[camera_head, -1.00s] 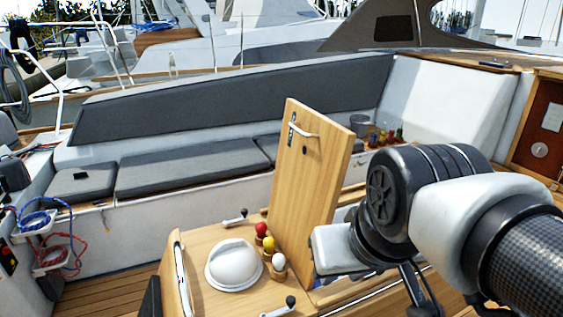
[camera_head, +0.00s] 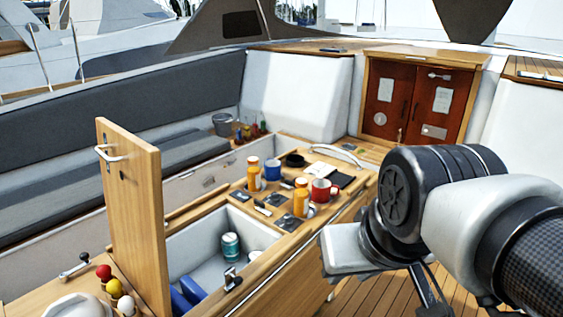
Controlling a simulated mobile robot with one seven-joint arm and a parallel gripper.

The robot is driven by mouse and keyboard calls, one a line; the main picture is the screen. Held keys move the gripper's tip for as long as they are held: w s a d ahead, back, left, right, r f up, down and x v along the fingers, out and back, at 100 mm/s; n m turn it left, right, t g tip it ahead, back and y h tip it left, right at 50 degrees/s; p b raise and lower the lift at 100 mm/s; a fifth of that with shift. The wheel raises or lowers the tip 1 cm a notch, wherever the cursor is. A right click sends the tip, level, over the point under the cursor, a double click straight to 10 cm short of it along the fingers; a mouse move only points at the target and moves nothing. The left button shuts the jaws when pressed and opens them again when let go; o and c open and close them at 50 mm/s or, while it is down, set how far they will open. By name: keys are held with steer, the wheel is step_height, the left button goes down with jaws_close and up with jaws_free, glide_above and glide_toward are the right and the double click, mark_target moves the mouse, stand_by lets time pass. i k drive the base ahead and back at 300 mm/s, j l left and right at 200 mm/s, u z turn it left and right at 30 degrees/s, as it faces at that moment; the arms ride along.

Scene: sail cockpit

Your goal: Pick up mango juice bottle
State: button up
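Two orange bottles stand on the wooden cockpit table. One orange bottle (camera_head: 254,174) with a pale cap is at the back left of the tabletop items. The other orange bottle (camera_head: 300,201) is nearer, beside a red mug. I cannot read their labels, so I cannot tell which is mango juice. My gripper (camera_head: 346,251) hangs at the end of my arm, right of the table and apart from both bottles. Its fingertips do not show clearly, so its opening and anything between them cannot be made out.
An upright wooden lid (camera_head: 135,215) stands left of an open white compartment holding a teal can (camera_head: 230,246). Red cabinet doors (camera_head: 415,100) are behind. Wooden deck is clear at lower right.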

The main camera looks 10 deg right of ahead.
mark_target(301, 194)
steer(key=u, duration=0.25)
steer(key=i+l+u, duration=0.15)
steer(key=u, duration=0.15)
steer(key=l+u, duration=0.35)
steer(key=i+l+u, duration=0.15)
steer(key=l+u, duration=0.45)
steer(key=l, duration=1.65)
steer(key=i+l, duration=0.1)
steer(key=l, duration=0.7)
